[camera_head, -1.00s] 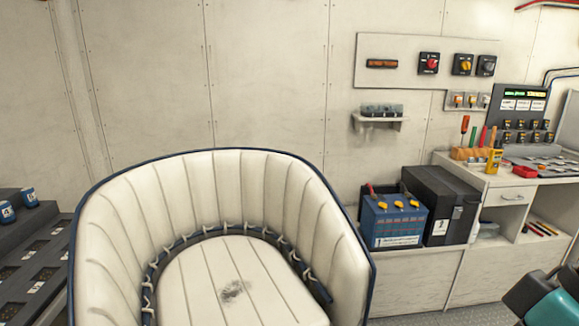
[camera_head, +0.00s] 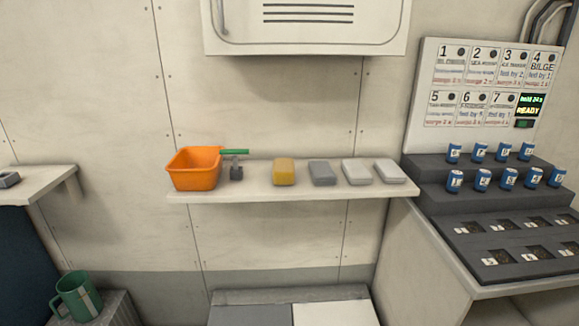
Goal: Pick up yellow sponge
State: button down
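The yellow sponge (camera_head: 284,172) lies on a narrow wall shelf (camera_head: 300,194), near the shelf's middle. To its left are a green-handled brush or tool (camera_head: 236,165) and an orange tub (camera_head: 194,168). To its right, apart from it, is a dark grey block (camera_head: 322,173), then two lighter grey blocks (camera_head: 356,172) (camera_head: 389,171). Nothing covers the sponge. My gripper is not in view.
A white cabinet (camera_head: 305,25) hangs above the shelf. Stepped dark racks with several blue cans (camera_head: 482,181) stand at right under a numbered panel (camera_head: 487,90). A green mug (camera_head: 77,297) stands at lower left. The space before the shelf looks clear.

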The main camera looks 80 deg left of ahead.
aim_at(283, 172)
jog(key=u, duration=2.7)
jog(key=i, duration=0.55)
jog(key=u, duration=0.2)
